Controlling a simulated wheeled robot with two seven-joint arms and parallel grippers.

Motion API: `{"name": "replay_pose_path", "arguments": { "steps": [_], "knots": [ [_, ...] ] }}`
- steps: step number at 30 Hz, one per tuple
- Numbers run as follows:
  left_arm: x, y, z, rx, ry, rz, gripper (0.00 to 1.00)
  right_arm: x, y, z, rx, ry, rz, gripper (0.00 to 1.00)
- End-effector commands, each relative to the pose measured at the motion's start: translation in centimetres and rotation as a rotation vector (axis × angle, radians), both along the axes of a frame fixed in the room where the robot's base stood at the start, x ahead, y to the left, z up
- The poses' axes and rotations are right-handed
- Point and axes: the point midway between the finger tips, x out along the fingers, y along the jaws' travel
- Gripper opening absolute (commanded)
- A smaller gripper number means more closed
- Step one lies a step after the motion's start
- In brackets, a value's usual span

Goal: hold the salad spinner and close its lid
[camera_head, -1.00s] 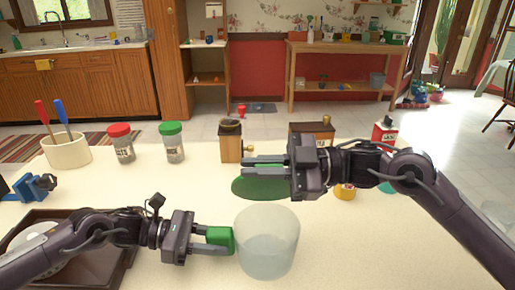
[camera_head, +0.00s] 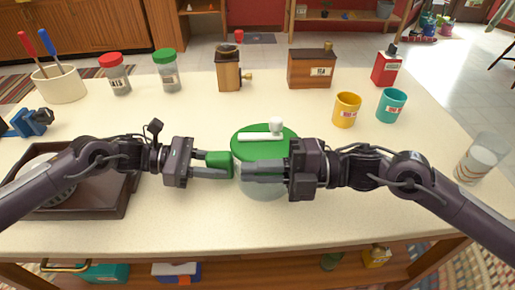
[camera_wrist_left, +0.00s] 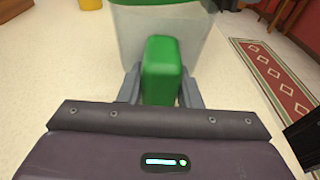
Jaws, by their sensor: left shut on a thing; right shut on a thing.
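The salad spinner is a clear bowl (camera_head: 265,189) with a green side handle (camera_head: 216,164). Its green lid (camera_head: 245,148), with a white crank and knob (camera_head: 276,126), lies over the bowl's top. My left gripper (camera_head: 214,165) is shut on the handle, which also shows between the fingers in the left wrist view (camera_wrist_left: 162,72). There the bowl (camera_wrist_left: 195,35) stands beyond it, under the green lid edge. My right gripper (camera_head: 263,171) is at the lid's near edge, shut on the lid. The fingers hide part of the lid's rim and the bowl, so I cannot tell whether the lid is fully seated.
A dark tray (camera_head: 105,203) lies under my left arm. A yellow mug (camera_head: 346,109), teal mug (camera_head: 391,105) and glass (camera_head: 478,158) stand to the right. A grinder (camera_head: 228,69), wooden box (camera_head: 311,69) and two jars stand behind. The counter in front is clear.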

Motion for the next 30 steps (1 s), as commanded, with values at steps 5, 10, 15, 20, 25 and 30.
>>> {"name": "replay_pose_path", "arguments": {
  "steps": [5,10,15,20,25,30],
  "knots": [
    [0.0,0.0,0.0,0.000,0.000,-0.001,0.09,-0.1,-0.1,-1.7,-0.005,-0.097,-0.004,0.00],
    [0.0,0.0,0.0,0.000,0.000,-0.001,0.09,-0.2,-0.1,-2.6,-0.007,-0.158,-0.004,0.00],
    [0.0,0.0,0.0,0.000,0.000,-0.001,0.09,-0.2,-0.1,-3.1,-0.008,-0.186,-0.004,0.00],
    [0.0,0.0,0.0,0.000,0.001,-0.001,0.09,-0.2,-0.1,-3.2,-0.010,-0.193,-0.004,0.00],
    [0.0,0.0,0.0,0.000,0.001,-0.001,0.09,-0.2,-0.1,-3.2,-0.011,-0.192,-0.003,0.00],
    [0.0,0.0,0.0,-0.001,0.001,-0.002,0.09,-0.2,-0.1,-3.3,-0.012,-0.190,-0.004,0.17]
  ]
}}
